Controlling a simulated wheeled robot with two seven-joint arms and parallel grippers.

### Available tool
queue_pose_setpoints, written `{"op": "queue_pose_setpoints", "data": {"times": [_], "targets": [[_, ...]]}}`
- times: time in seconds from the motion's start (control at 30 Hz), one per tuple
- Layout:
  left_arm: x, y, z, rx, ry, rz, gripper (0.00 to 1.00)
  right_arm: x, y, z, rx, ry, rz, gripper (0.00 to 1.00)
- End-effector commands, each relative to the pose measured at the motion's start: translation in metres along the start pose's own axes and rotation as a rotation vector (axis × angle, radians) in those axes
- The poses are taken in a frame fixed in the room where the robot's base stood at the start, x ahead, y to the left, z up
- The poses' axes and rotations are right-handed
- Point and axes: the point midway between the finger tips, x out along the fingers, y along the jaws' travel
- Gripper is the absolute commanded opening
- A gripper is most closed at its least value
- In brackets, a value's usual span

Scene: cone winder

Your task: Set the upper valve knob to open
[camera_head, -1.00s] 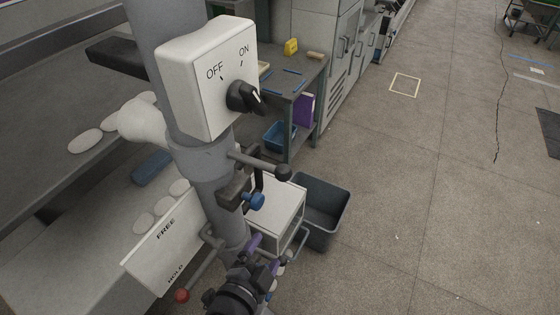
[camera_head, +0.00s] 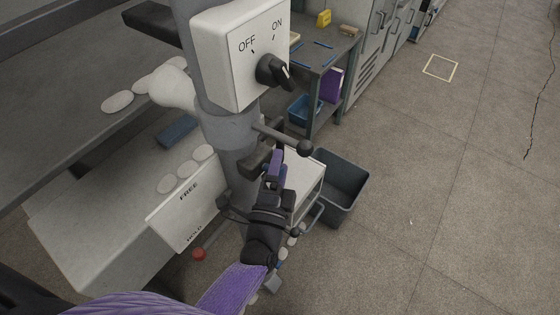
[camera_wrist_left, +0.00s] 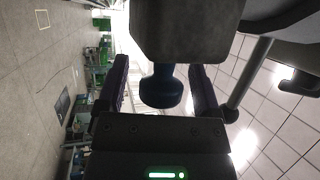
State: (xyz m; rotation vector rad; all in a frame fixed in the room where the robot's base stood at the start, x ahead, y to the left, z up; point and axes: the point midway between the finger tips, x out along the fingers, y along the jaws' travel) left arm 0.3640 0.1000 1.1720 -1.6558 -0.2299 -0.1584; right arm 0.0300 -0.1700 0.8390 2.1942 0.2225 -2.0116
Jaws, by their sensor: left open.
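The blue valve knob (camera_wrist_left: 162,88) sticks out below a dark valve block (camera_wrist_left: 185,30) in the left wrist view. My left gripper (camera_wrist_left: 160,85) is open, with one purple finger on each side of the knob and a narrow gap to each. In the head view my left gripper (camera_head: 276,166) is at the grey post, below the lever with the black ball end. It hides the blue knob there. I cannot read the knob's setting. My right gripper is not in view.
A white box with a black OFF/ON switch (camera_head: 273,72) is on the grey post (camera_head: 228,130). A ball-ended lever (camera_head: 304,148) juts out just above my gripper. A FREE/HOLD plate (camera_head: 185,215) is lower left. A grey bin (camera_head: 340,190) stands right; floor beyond is clear.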

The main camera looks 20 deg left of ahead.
Motion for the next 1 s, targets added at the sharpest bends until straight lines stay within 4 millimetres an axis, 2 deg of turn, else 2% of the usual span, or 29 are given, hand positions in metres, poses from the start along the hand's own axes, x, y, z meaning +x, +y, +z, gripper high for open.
{"op": "queue_pose_setpoints", "data": {"times": [0.1, 0.33, 0.37, 0.73, 1.0], "targets": [[0.0064, -0.0004, 0.0, 0.0, 0.0, -0.001, 0.84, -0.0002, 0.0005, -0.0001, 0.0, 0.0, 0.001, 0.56], [0.007, 0.0, 0.0001, 0.0, 0.001, 0.0, 0.84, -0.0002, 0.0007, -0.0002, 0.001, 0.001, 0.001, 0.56], [0.007, 0.0, 0.0001, 0.0, 0.001, 0.0, 0.79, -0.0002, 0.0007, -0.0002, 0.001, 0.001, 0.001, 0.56], [0.0068, 0.0, 0.0, 0.0, 0.001, 0.0, 0.01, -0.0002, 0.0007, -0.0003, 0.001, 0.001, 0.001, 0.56], [0.0067, 0.0001, 0.0, -0.001, 0.001, 0.001, 0.0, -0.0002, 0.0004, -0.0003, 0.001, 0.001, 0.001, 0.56]]}}
